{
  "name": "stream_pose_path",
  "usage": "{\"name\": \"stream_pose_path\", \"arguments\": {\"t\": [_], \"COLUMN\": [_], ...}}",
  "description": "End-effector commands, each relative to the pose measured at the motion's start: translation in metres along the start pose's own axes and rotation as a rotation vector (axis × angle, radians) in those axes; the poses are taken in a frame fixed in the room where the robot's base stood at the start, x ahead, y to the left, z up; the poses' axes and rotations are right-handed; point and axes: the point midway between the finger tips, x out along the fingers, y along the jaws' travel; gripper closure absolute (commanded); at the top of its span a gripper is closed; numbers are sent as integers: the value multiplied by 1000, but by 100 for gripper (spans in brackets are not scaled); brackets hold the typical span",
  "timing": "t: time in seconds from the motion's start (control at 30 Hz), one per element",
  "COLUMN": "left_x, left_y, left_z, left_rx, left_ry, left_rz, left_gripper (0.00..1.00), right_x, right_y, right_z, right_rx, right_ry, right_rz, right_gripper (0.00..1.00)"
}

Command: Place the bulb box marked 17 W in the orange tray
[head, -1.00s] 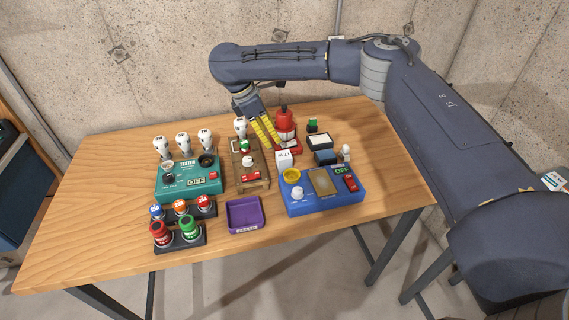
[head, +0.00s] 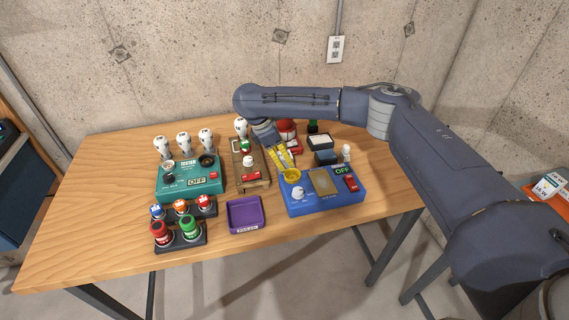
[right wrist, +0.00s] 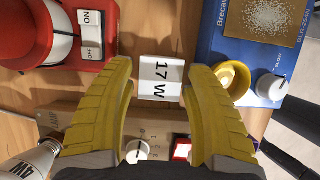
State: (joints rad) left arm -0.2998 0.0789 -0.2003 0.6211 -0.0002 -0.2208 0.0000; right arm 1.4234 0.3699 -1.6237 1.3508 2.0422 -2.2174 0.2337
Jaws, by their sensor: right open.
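The white bulb box marked 17 W (right wrist: 160,77) stands on the table between the fingertips of my right gripper (right wrist: 158,88) in the right wrist view. The yellow fingers are spread, with a gap on each side of the box. In the head view my right gripper (head: 283,158) is low over the table, between the wooden board and the blue device, and largely hides the box. An orange tray (head: 557,204) shows partly at the right edge of the head view, with white boxes in it. My left gripper is out of view.
The red machine (right wrist: 60,35) and blue device (right wrist: 250,35) with its yellow cup (right wrist: 233,77) flank the box closely. A wooden board (head: 250,180), teal tester (head: 190,183) and purple tray (head: 245,215) stand left. The table's right end is clear.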

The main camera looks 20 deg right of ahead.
Motion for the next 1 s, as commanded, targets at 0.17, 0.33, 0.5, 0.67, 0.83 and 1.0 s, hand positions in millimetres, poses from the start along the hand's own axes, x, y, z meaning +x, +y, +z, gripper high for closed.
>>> {"name": "stream_pose_path", "arguments": {"t": [0.17, 0.33, 0.5, 0.67, 0.83, 1.0], "left_x": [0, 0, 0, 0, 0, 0], "left_y": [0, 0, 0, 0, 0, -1], "left_z": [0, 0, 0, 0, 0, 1], "left_rx": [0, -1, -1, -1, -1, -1], "left_ry": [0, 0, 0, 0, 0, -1], "left_rz": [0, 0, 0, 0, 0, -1], "left_gripper": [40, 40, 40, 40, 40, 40], "right_x": [13, 14, 14, 14, 14, 14], "right_y": [0, 0, 0, 0, 0, 0], "right_z": [0, 1, 1, 1, 0, 0], "right_rx": [1, 1, 1, 1, 1, 1], "right_ry": [0, 0, 0, 0, 0, 0], "right_rz": [0, 1, 1, 1, 1, 0], "right_gripper": [47, 47, 50, 68, 88, 90]}}
